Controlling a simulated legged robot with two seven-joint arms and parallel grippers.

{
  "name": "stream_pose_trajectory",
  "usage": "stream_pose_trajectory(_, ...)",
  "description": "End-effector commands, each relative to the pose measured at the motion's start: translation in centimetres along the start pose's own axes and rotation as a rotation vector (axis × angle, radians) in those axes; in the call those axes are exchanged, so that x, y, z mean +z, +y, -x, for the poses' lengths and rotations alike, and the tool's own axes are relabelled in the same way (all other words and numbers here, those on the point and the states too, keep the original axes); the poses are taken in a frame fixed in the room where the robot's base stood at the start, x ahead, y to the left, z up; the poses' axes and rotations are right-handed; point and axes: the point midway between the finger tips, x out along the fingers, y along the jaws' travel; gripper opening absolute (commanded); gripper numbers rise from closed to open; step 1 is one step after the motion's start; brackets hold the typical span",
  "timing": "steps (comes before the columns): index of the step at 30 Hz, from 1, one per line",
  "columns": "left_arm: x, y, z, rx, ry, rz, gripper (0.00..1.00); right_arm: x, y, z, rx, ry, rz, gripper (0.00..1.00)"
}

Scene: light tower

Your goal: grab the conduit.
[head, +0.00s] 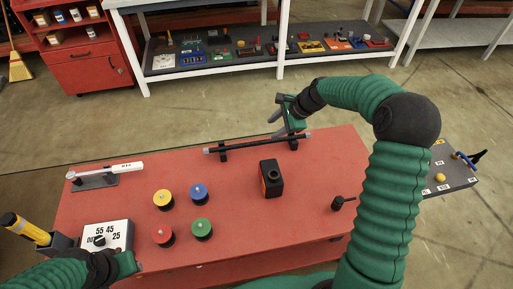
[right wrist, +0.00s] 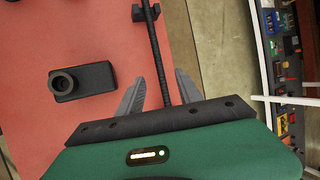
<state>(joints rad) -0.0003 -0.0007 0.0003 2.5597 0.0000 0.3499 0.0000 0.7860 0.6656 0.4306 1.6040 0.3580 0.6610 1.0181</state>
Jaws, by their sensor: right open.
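The conduit (head: 245,145) is a thin dark rod. It lies across two black supports near the far edge of the red table. My right gripper (head: 279,125) is open at the right end of the conduit. In the right wrist view the conduit (right wrist: 157,45) runs between the two grey fingers, which stand apart on either side of it. Where the conduit ends under the gripper body is hidden. My left gripper (head: 125,263) is at the lower left by the dial box, and its fingers are not clear.
The red table (head: 110,205) also holds a black box with a round top (head: 271,180), several coloured knobs (head: 199,192), a white-handled tool (head: 110,171) and a dial box (head: 105,236). A small black post (head: 340,202) stands at right. A shelf (head: 215,62) of parts is behind.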

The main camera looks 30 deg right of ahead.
Motion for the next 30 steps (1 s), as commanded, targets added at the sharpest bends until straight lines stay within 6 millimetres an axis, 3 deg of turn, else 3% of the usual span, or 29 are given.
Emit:
stream_pose_trajectory(1,0.2,0.0,-0.6,0.0,-0.001,0.0,0.36,-0.1,0.2,-1.8,0.004,-0.001,0.003,0.42)
stream_pose_trajectory(6,0.4,0.0,-1.5,0.0,-0.001,0.001,0.36,-0.4,0.2,-6.1,0.004,0.0,0.003,0.42)
stream_pose_trajectory(14,0.5,0.0,-2.2,0.0,-0.001,0.0,0.36,-0.1,0.2,-8.9,0.002,0.007,0.006,0.42)
stream_pose_trajectory(21,0.9,0.0,-3.6,0.0,-0.001,0.001,0.36,-0.4,0.6,-13.0,0.003,0.009,0.008,0.42)
stream_pose_trajectory(28,0.9,0.0,-3.5,0.0,-0.001,0.001,0.36,-0.5,0.5,-13.2,0.001,0.008,0.006,0.42)
stream_pose_trajectory(30,0.9,0.0,-3.5,0.0,-0.001,0.001,0.36,-0.5,0.5,-13.2,0.001,0.008,0.006,0.33)
